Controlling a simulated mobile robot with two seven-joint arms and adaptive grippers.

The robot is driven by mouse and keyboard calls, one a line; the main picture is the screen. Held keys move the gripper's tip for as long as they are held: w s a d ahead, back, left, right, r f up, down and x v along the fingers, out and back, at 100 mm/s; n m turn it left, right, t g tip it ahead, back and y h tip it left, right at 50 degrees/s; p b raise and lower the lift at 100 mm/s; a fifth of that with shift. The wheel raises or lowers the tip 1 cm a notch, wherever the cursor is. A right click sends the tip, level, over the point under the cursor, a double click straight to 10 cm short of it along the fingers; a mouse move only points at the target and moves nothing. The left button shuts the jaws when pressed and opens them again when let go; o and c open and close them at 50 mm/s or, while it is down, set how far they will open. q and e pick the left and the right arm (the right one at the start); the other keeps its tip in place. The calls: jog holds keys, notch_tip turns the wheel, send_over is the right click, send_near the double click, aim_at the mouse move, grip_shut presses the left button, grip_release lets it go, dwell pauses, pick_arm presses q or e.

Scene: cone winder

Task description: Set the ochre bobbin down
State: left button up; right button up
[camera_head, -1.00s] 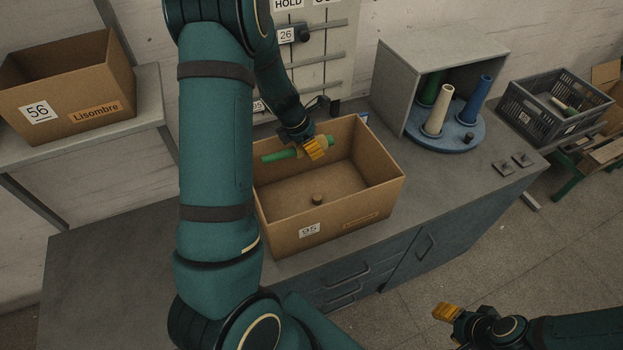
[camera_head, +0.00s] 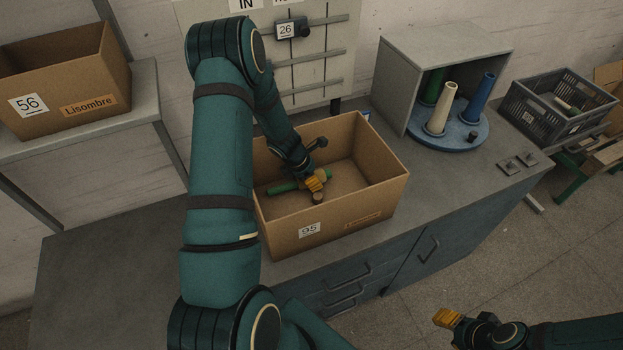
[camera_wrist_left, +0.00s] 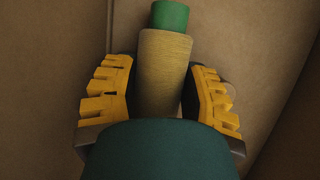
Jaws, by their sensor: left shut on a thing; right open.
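The ochre bobbin, a green tube with ochre thread wound on it, shows between the yellow fingers in the left wrist view (camera_wrist_left: 165,65). In the head view its green tube end (camera_head: 283,188) sticks out to the left of my left gripper (camera_head: 316,182). My left gripper is shut on it and holds it lying roughly level, low inside the cardboard box marked 95 (camera_head: 385,195). I cannot tell whether the bobbin touches the box floor. My right gripper (camera_head: 447,318) is open and empty at the lower right, away from the bench.
A grey housing (camera_head: 400,85) with a blue round base (camera_head: 470,135) holds green, cream (camera_head: 440,110) and blue tubes (camera_head: 478,98). A dark crate (camera_head: 545,120) stands at the right. Box 56 (camera_head: 60,85) sits on a left shelf. The bench front left is clear.

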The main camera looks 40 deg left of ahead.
pick_arm(q)
jog(key=shift+r, duration=0.1)
jog(key=shift+f, duration=0.2)
jog(key=o, duration=0.9)
jog(key=shift+c, duration=0.2)
jog(key=shift+r, duration=0.15)
jog(key=shift+r, duration=0.25)
jog(key=p+v, duration=0.2)
jog(key=v, duration=0.9)
jog(key=shift+s+r, duration=0.25)
